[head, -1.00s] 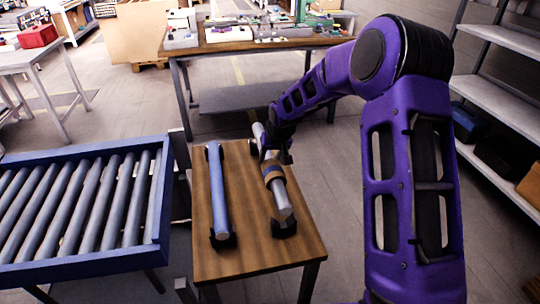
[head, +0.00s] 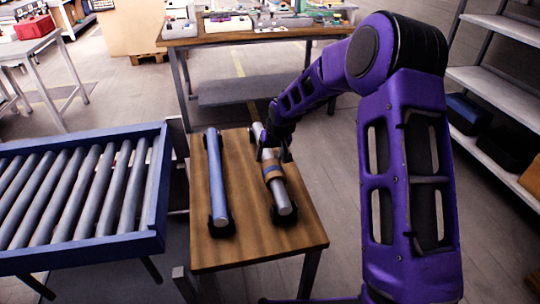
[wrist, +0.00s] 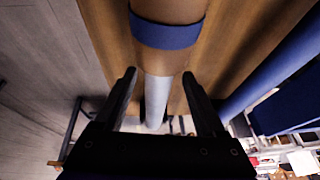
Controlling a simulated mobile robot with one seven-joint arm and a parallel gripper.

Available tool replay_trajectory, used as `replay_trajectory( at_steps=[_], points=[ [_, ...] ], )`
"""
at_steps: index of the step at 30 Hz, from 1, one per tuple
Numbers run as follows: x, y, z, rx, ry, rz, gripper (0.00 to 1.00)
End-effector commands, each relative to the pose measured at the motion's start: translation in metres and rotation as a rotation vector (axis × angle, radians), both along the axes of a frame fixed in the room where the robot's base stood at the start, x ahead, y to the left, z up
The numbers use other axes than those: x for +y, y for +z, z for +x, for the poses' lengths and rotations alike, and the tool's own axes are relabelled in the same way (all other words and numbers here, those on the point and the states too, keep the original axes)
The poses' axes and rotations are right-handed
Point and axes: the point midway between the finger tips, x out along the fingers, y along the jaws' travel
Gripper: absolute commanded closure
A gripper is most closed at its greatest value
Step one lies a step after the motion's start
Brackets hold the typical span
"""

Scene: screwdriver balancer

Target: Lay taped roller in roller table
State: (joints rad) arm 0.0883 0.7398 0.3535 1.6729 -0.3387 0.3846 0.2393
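The taped roller (head: 283,199) is a grey cylinder with brown tape and a blue band, lying in dark end holders on the right of a small wooden table. My gripper (head: 273,157) is over its far half, beyond the tape. In the wrist view my gripper (wrist: 160,88) is open, its fingers on either side of the roller's bare grey part (wrist: 157,100), with visible gaps. The taped part (wrist: 168,35) lies just ahead of the fingers. The roller table (head: 80,257), blue-framed with several grey rollers, stands on the left.
A blue roller (head: 215,175) lies parallel to the taped one, on its left in the head view. The wooden table (head: 250,250) is clear at its near end. A cluttered workbench (head: 230,42) stands behind, and shelves (head: 500,95) are on the right.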

Motion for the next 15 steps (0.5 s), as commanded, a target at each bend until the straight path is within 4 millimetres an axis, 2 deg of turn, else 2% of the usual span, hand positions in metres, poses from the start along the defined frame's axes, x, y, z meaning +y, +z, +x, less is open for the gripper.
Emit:
replay_trajectory(
  at_steps=[10,15],
  points=[
    [0.000,-0.001,-0.001,0.004,0.000,-0.001,0.16],
    [-0.003,0.014,-0.006,0.001,-0.002,0.000,0.16]
  ],
)
